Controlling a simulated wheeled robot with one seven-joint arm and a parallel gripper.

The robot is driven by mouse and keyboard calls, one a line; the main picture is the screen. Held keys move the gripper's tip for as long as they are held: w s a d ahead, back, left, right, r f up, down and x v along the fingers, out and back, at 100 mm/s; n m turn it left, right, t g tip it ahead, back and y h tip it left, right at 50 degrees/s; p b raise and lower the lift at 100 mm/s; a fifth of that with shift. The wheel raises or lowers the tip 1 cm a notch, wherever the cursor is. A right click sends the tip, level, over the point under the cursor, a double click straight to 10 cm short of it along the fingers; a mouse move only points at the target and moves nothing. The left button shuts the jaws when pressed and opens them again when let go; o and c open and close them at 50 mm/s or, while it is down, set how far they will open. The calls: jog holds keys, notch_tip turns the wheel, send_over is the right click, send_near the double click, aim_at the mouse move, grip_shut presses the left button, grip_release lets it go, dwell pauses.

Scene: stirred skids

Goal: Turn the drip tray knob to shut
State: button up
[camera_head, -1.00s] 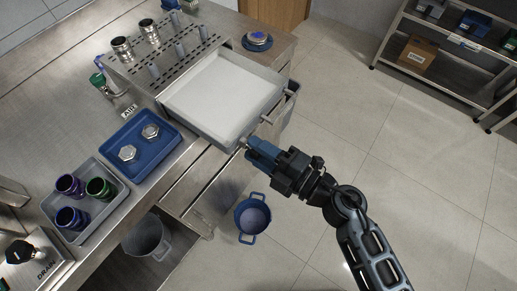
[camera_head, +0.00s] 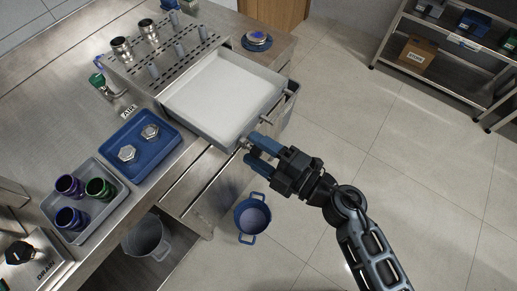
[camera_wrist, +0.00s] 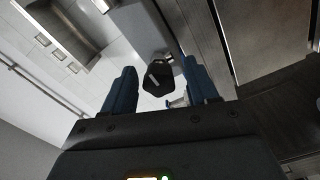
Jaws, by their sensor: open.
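The drip tray (camera_head: 225,95) is a shallow white-floored metal drawer pulled out from under a perforated rack. My gripper (camera_head: 252,151) is just outside the tray's front corner, with its two blue fingers spread apart. In the wrist view, a black knob (camera_wrist: 160,83) with a short white mark shows between the open fingers (camera_wrist: 158,72). I see a gap on both sides of the knob, and cannot tell its depth relative to the fingertips. In the head view a small metal piece (camera_head: 244,143) shows by the fingertips; the black knob is not clear there.
A bar handle (camera_head: 268,120) juts from the tray front. A blue pot (camera_head: 252,217) stands on the floor below my gripper. A blue tray (camera_head: 112,150) with hex nuts and a grey tray (camera_head: 99,222) with cups sit on the counter.

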jog(key=shift+s, duration=0.1)
jog(key=b+v, duration=0.1)
jog(key=v, duration=0.6)
jog(key=shift+s+d, duration=0.2)
jog(key=shift+d, duration=0.1)
dwell(1.0)
